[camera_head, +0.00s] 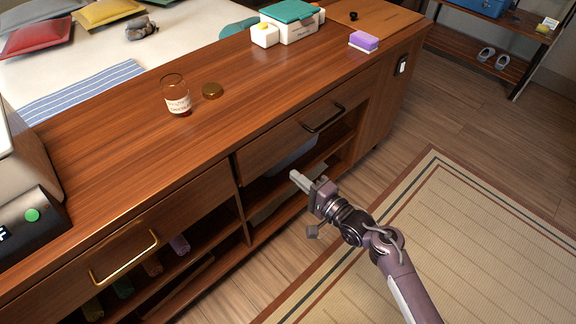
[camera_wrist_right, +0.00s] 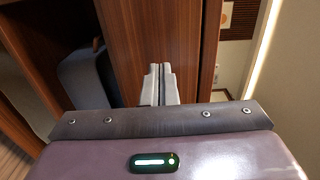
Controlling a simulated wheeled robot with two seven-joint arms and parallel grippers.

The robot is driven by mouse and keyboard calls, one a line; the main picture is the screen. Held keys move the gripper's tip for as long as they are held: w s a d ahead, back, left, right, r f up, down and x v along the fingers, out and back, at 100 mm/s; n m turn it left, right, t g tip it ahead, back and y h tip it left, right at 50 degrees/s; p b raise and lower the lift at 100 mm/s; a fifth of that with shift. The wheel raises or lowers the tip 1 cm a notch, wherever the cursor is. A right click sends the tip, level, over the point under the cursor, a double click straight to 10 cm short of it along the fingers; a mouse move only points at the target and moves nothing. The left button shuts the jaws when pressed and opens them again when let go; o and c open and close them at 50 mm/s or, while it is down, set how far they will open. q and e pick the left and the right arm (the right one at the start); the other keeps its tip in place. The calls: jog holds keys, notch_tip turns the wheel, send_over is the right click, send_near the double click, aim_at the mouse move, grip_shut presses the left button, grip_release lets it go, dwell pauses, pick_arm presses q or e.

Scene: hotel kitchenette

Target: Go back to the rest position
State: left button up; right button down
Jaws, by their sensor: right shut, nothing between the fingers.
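My right gripper (camera_head: 298,178) is in front of the wooden counter, below the drawer with the dark handle and close to the open shelf. It also shows in the right wrist view (camera_wrist_right: 160,84), where its two fingers are together with nothing between them. My right arm comes in from the lower right. My left gripper is not in the head view.
The rug (camera_head: 470,240) at the right is clear.

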jog(key=s+d+f+n+g+h+p, duration=0.25)
jog(key=s+d+f+h, duration=0.2)
jog(key=s+f, duration=0.55)
jog(key=s+d+f+n+g+h+p, duration=0.25)
jog(key=s+d+f, duration=0.3)
jog(key=f, duration=0.75)
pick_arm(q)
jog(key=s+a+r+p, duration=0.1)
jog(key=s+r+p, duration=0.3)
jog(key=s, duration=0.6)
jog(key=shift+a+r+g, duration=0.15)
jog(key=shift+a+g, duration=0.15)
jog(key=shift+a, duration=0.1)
pick_arm(e)
jog(key=s+d+f+n+g+h, duration=0.1)
jog(key=s+f, duration=0.3)
jog(key=s, duration=0.5)
jog(key=s+d+f+n+g+h, duration=0.2)
jog(key=s+d+f+n+g, duration=0.1)
jog(key=s, duration=0.7)
jog(key=s+d+f+n+g+h, duration=0.1)
jog(key=s+d+f+n+g, duration=0.2)
jog(key=s, duration=0.7)
jog(key=shift+d+f+g+h, duration=0.3)
jog(key=shift+d+f+h, duration=0.1)
jog(key=shift+f, duration=0.5)
